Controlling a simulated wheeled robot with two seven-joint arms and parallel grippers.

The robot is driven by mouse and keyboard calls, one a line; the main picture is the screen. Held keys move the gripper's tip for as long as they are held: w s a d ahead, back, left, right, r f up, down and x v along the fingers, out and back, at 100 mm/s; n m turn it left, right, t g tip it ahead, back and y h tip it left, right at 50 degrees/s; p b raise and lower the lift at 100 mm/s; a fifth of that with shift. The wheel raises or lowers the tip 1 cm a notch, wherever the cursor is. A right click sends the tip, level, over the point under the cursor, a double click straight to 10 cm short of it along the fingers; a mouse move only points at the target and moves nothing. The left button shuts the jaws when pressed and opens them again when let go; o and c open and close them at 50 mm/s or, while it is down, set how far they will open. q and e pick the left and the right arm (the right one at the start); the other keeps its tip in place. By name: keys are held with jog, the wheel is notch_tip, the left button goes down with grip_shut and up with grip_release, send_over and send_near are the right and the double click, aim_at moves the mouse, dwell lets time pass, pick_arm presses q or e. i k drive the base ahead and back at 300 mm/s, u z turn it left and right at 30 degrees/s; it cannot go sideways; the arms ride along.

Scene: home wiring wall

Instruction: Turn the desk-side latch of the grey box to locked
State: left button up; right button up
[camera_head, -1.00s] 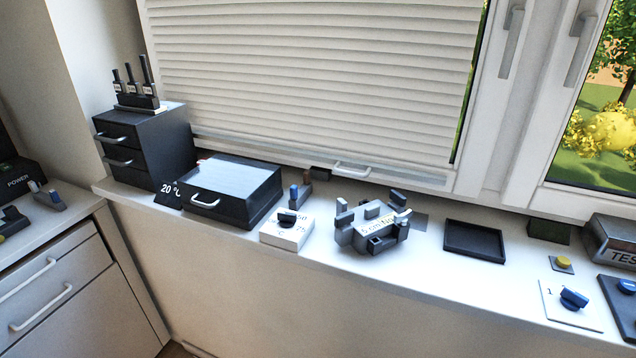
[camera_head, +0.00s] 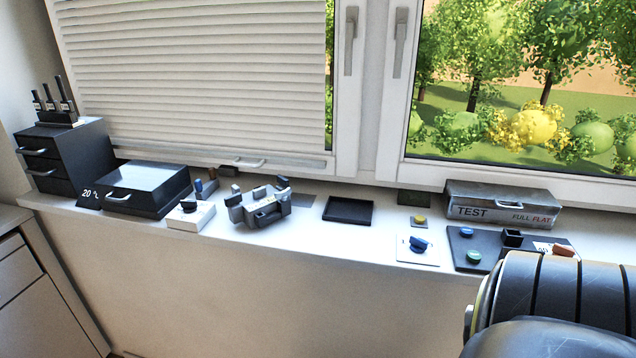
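A grey box-like fixture (camera_head: 259,207) with several upright tabs and levers stands on the white sill, left of the middle. One of its levers has a pale end. A second grey box (camera_head: 503,208), marked TEST and FULL FLAT, with a handle on its front, stands at the back right of the sill. I cannot make out which part is the desk-side latch, or its position. Neither gripper is in view. A dark, rounded part of my own body fills the lower right corner.
On the sill (camera_head: 310,233) are a black drawer unit (camera_head: 65,160), a dark lidded case (camera_head: 147,190), a white dial block (camera_head: 190,214), an empty black tray (camera_head: 348,210), a blue knob on a white plate (camera_head: 420,244) and a dark button panel (camera_head: 470,244). The window is behind.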

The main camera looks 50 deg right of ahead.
aim_at(284, 182)
jog(key=u, duration=0.1)
jog(key=k, duration=0.2)
jog(key=z, duration=1.05)
